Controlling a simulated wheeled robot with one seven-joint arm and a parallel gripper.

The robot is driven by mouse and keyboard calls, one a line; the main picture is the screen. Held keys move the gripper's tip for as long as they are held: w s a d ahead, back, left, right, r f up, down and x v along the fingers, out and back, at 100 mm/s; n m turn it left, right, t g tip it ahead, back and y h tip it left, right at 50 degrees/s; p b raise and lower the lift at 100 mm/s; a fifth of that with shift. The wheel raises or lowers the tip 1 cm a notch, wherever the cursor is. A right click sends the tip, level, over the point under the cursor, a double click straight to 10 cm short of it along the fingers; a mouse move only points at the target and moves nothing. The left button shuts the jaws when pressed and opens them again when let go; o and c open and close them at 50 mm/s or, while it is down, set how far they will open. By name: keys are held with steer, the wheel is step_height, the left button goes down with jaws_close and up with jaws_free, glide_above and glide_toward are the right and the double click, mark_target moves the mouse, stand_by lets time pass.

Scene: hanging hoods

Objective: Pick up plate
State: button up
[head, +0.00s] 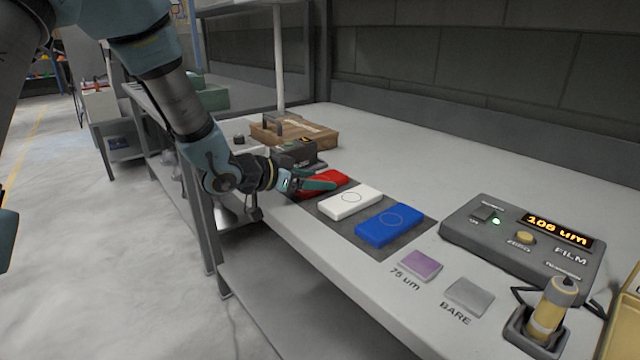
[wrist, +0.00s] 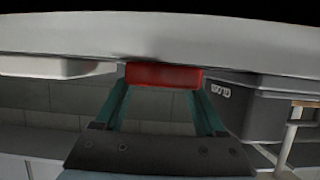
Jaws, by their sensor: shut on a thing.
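The red plate (head: 338,178) is at the far end of a row of plates on a dark grey mat (head: 385,244). My gripper (head: 322,182) reaches it from the left with teal fingers shut on it. In the wrist view the red plate (wrist: 163,75) lies between the two fingertips (wrist: 163,84). I cannot tell whether it touches the mat. Beside it lie the white plate (head: 350,202) and the blue plate (head: 389,226), each with a ring mark.
A dark box (head: 296,152) stands just behind the red plate, with a wooden case (head: 315,134) beyond. At right are a film gauge (head: 520,245), a probe in its holder (head: 548,315), a purple sample (head: 421,264) and a bare sample (head: 469,296). The back of the bench is clear.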

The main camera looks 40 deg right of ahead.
steer(key=c, duration=0.7)
